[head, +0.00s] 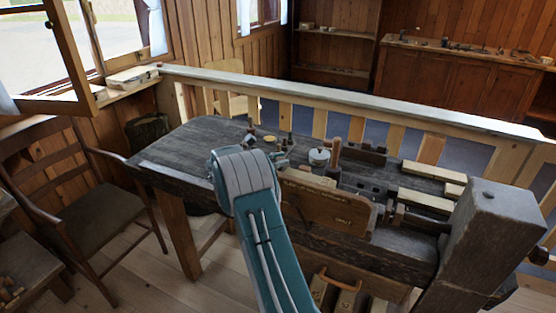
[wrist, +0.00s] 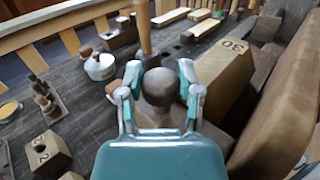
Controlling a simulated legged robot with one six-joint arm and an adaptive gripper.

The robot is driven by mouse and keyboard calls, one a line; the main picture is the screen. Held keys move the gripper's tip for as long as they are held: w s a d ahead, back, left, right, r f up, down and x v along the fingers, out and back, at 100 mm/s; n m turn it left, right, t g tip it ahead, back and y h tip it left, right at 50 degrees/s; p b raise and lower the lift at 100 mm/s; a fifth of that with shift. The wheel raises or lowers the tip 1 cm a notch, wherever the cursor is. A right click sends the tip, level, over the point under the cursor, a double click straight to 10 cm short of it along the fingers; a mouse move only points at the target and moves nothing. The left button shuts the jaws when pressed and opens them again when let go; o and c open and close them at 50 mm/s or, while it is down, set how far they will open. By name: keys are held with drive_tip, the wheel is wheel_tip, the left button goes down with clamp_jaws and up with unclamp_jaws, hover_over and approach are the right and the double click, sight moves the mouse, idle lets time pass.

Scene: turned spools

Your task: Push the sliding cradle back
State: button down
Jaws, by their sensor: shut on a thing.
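My gripper (wrist: 160,82) is shut on a dark rounded wooden knob (wrist: 160,90), with one finger on each side of it. The knob stands on a paler flared wooden base, mostly hidden by my gripper's teal body. I cannot tell for certain which part is the sliding cradle or whether the knob belongs to it. A wooden block marked 30 (wrist: 222,80) is close on the right of the fingers. In the head view my teal arm reaches to the dark workbench (head: 185,150) and covers part of it; the gripped knob cannot be made out there.
A white lidded pot (wrist: 100,66) and an upright wooden post (wrist: 143,35) stand behind my gripper. A numbered block (wrist: 48,150) is at lower left. A large brown board (wrist: 280,100) rises at right. A railing (head: 330,99) runs behind the bench; the bench's left end is clear.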

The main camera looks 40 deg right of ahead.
drive_tip(key=shift+w+r, duration=0.15)
drive_tip(key=shift+w, duration=0.05)
drive_tip(key=shift+c, duration=2.2)
unclamp_jaws()
drive_tip(key=shift+o, duration=0.9)
drive_tip(key=shift+w, duration=0.15)
drive_tip(key=v, duration=1.2)
